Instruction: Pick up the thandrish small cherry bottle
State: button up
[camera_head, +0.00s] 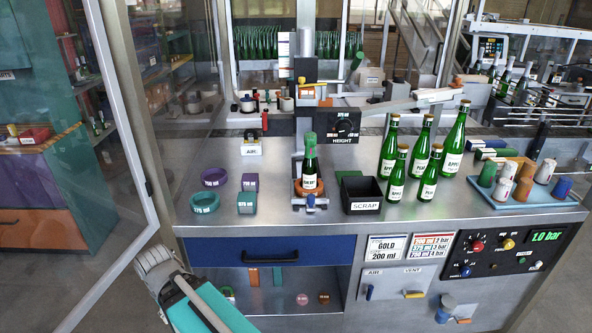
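A small green bottle (310,181) with a green foil cap over its neck stands upright in an orange ring on the capsuling station. Its white label is small and seems to read "CHERRY", though I cannot be sure. To its right, several green bottles stand in a group: taller ones (453,146) behind and two smaller ones (398,177) in front. Their labels look like apple and plum. My gripper (157,262) is at the lower left, in front of the bench and well away from the bottles. Its fingers are too unclear to tell open from shut.
A black scrap bin (361,196) stands between the station and the bottle group. Purple and teal rings and blocks (247,201) lie to the left. A blue tray (560,199) of foil caps is at the right. A glass door (100,150) stands at the left.

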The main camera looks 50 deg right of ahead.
aim_at(309, 165)
jog(key=u, duration=0.2)
jog(key=k, duration=1.45)
jog(key=z, duration=1.1)
jog(key=i, duration=0.8)
jog(key=z, duration=0.1)
